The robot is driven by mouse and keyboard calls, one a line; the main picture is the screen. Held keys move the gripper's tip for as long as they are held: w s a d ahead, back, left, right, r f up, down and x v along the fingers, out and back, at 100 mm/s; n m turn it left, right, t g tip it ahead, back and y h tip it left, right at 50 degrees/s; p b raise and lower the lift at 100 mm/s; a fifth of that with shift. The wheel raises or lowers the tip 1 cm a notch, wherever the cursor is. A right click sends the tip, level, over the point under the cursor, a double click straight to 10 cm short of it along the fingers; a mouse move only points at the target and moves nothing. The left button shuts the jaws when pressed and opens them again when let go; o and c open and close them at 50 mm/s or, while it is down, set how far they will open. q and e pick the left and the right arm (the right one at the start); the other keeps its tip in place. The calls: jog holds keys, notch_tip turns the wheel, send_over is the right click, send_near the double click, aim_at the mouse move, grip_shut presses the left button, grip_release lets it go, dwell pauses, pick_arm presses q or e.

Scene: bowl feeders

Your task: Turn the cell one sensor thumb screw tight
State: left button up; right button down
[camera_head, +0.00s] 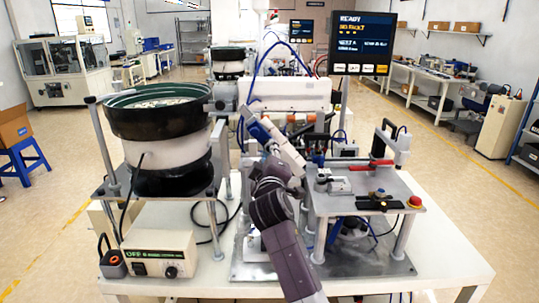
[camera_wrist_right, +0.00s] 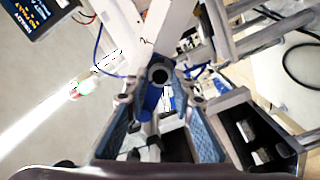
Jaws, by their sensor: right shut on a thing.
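My right gripper (camera_head: 258,128) reaches up from the lower middle of the head view to the sensor area beside the bowl feeder (camera_head: 158,122). In the head view the gripper and arm hide the screw. How tight the screw sits cannot be told. My left gripper is not in view.
A fixture plate (camera_head: 400,190) with a red-handled clamp and a red button stands to the right. A control box (camera_head: 158,252) sits at the front left of the white table (camera_head: 440,262). A screen (camera_head: 362,45) stands behind. The table's front right is clear.

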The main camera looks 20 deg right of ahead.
dwell(0.5)
jog(key=c, duration=1.7)
grip_release()
jog(key=shift+o, duration=0.2)
jog(key=shift+s, duration=0.1)
jog(key=v, duration=1.2)
jog(key=shift+f, duration=0.1)
